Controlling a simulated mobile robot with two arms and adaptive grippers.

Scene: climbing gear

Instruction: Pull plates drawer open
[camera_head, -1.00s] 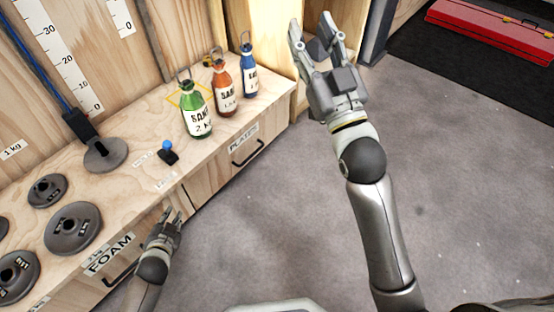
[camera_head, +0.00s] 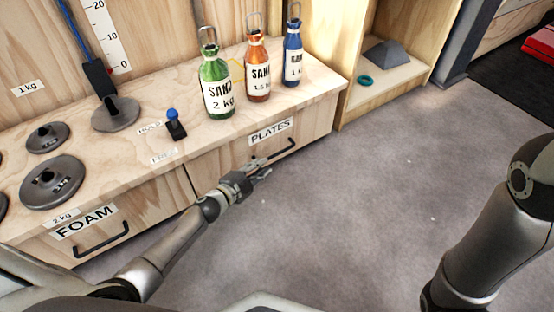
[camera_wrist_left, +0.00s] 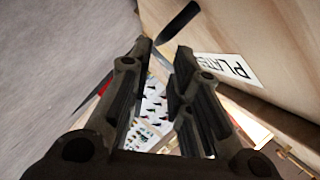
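The plates drawer (camera_head: 228,160) is a wooden front under the bench top, with a "PLATES" label (camera_head: 270,131) and a dark bar handle (camera_head: 284,149). It looks shut. My left gripper (camera_head: 264,167) is just below and left of the handle, close to the drawer front. In the left wrist view, the left gripper (camera_wrist_left: 164,50) has its fingers apart with nothing between them. The dark handle (camera_wrist_left: 180,21) lies just beyond the fingertips, its near end in line with the gap. Contact cannot be told. My right arm shows at the right, but its gripper is out of view.
The foam drawer (camera_head: 60,246) adjoins on the left. Green (camera_head: 216,82), orange (camera_head: 257,70) and blue (camera_head: 293,55) sand bottles stand on the bench above. A low shelf (camera_head: 385,85) is at the right. The grey floor (camera_head: 370,200) before the drawer is clear.

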